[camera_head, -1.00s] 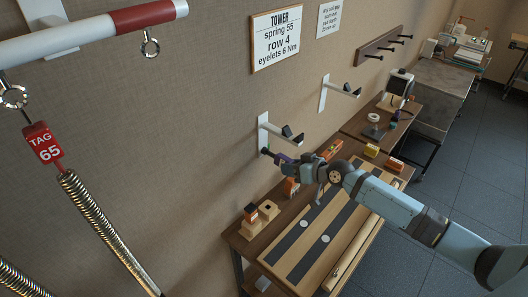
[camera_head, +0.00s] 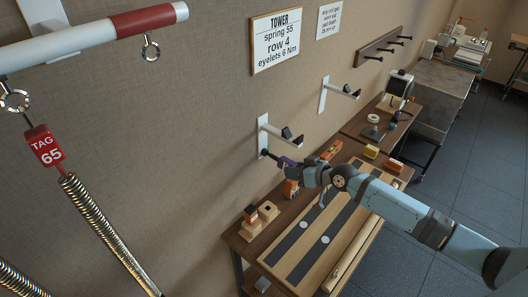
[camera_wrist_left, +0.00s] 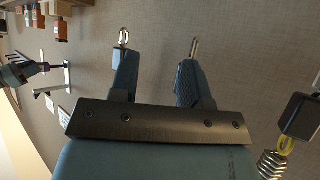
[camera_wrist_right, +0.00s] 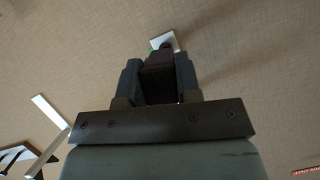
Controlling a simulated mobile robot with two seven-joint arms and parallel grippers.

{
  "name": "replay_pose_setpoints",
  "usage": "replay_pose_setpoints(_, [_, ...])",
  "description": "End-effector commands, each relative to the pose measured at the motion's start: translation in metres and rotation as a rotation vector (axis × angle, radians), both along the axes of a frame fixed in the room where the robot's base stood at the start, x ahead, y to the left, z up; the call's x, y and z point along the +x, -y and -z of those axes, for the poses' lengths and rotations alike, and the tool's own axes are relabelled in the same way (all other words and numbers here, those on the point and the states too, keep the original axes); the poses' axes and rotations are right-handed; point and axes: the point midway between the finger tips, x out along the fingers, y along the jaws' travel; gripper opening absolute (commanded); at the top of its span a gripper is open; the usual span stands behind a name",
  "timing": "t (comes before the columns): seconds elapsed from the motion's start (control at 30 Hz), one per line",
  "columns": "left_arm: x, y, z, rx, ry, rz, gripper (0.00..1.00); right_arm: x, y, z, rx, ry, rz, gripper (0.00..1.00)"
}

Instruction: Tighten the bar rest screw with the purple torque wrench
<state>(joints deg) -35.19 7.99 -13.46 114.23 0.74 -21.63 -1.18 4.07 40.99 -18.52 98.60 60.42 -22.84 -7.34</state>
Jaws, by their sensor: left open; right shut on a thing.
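The purple torque wrench (camera_head: 286,162) is in my right gripper (camera_head: 296,168), which is shut on it. In the head view its dark tip points left at the foot of the nearer white bar rest (camera_head: 263,135) on the wall. In the right wrist view the wrench (camera_wrist_right: 160,75) lies between the fingers (camera_wrist_right: 158,82), its far end over a white plate (camera_wrist_right: 163,41). The screw is hidden, and I cannot tell whether the tip is seated on it. My left gripper (camera_wrist_left: 158,62) is open and empty in the left wrist view, facing the wall.
A second bar rest (camera_head: 323,95) is further along the wall. Below is a wooden bench (camera_head: 240,245) with a striped board, orange and wooden blocks. A red-and-white bar (camera_head: 90,35) with springs hangs at left. A sign (camera_head: 276,38) reads row 4, eyelets 6 Nm.

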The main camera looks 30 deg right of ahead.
Motion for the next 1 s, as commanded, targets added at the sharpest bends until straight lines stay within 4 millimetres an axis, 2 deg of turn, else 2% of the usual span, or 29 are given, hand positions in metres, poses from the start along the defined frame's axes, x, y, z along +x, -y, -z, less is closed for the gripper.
replay_pose_setpoints(0.5, [0.0, 0.0, -0.002, 0.0, 0.0, 0.0, 0.43, -0.015, 0.005, -0.001, -0.001, 0.0, -0.002, 0.0])
replay_pose_setpoints(0.87, [0.0, 0.0, -0.002, 0.0, 0.0, 0.0, 0.43, -0.016, 0.006, 0.0, 0.0, 0.0, -0.001, 0.0])
replay_pose_setpoints(1.0, [0.0, 0.0, -0.003, 0.0, 0.0, 0.0, 0.43, -0.024, 0.01, 0.0, -0.002, -0.001, -0.001, 0.0])
